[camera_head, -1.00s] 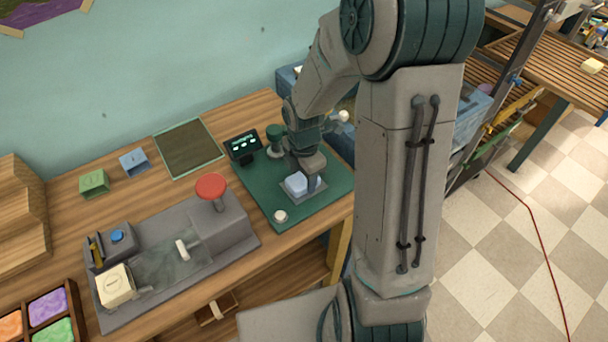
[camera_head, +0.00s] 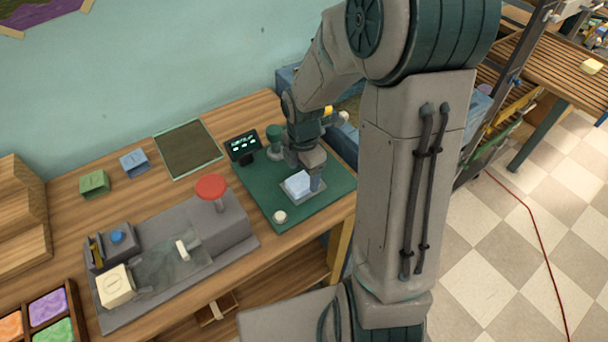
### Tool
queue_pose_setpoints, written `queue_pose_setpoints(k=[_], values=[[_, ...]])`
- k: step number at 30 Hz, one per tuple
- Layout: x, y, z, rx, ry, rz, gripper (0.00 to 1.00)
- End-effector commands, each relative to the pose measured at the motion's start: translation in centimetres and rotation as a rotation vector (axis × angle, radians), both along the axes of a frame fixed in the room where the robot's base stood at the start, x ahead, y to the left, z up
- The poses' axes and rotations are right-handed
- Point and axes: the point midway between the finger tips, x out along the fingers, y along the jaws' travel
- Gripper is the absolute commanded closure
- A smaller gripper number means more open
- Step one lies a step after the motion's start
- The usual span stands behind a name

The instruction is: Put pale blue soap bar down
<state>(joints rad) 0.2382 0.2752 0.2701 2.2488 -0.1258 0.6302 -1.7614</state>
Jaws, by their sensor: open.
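The pale blue soap bar (camera_head: 297,183) lies on a small grey plate (camera_head: 290,196) on the green mat (camera_head: 263,191), towards the right end of the wooden bench. My gripper (camera_head: 310,180) is open, low over the plate, beside and behind the bar's right side. One finger shows to the right of the bar. The other finger is hard to make out, and I cannot tell whether either touches the bar.
A small dark display (camera_head: 243,147) and a green-topped post (camera_head: 275,138) stand behind the plate. A pale round knob (camera_head: 280,216) is in front. To the left is a grey press with a red knob (camera_head: 211,187). A blue bin (camera_head: 342,148) stands behind right.

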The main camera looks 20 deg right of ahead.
Motion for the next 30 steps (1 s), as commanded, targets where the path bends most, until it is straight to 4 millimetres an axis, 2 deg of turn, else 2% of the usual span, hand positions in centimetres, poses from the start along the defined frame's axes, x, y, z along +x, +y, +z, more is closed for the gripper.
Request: queue_pose_setpoints(k=[3, 9, 13, 19, 23, 30], values=[[0.2, 0.0, 2.8, -0.001, -0.009, -0.002, 0.29], [0.1, 0.0, 6.9, -0.001, -0.006, -0.001, 0.29], [0.1, 0.0, 8.7, 0.0, -0.003, 0.0, 0.29], [-0.3, 0.0, 10.1, -0.004, -0.009, -0.039, 0.29], [-1.7, 0.0, 11.3, -0.016, -0.035, -0.206, 0.29], [-5.8, 0.1, 13.9, 0.0, -0.122, -0.741, 0.29]])
